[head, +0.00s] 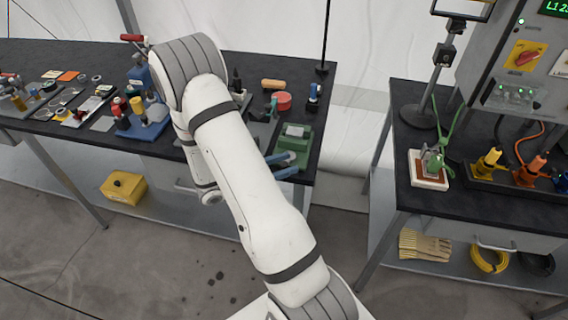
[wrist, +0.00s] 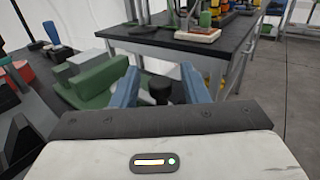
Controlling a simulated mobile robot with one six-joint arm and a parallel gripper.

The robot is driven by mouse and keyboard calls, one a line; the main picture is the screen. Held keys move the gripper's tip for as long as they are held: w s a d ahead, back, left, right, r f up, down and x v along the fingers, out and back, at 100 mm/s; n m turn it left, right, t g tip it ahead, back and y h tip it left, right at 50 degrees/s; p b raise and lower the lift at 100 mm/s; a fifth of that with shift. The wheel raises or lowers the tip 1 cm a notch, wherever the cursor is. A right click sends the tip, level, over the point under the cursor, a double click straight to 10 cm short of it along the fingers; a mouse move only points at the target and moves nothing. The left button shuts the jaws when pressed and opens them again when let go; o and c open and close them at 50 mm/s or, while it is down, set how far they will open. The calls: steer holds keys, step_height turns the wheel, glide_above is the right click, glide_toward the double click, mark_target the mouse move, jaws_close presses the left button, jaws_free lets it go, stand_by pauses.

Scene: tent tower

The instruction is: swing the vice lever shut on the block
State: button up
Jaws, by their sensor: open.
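The green vice (head: 297,143) stands near the right end of the left bench. It also shows at the left of the wrist view (wrist: 98,84). A pale grey block (head: 295,131) sits at its top, and the block shows in the wrist view (wrist: 86,57). My gripper (head: 289,165) is at the front side of the vice, with its blue fingers apart. In the wrist view, the lever's dark knob (wrist: 160,91) shows between the open fingers. I cannot tell whether either finger touches it. The rest of the lever is mostly hidden.
A red round container (head: 283,101) and a wooden-coloured cylinder (head: 273,84) lie behind the vice. Several tools crowd the bench to the left. A gap separates this bench from the right bench (head: 408,198).

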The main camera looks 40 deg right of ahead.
jaws_close()
stand_by(0.4)
steer(key=shift+w+a+m+g, duration=0.2)
steer(key=shift+m+g, duration=0.2)
steer(key=shift+g, duration=0.2)
jaws_free()
steer(key=b+v, duration=0.1)
steer(key=v, duration=0.6)
steer(key=shift+a+b, duration=0.35)
steer(key=shift+w+r, duration=0.1)
steer(key=shift+r, duration=0.05)
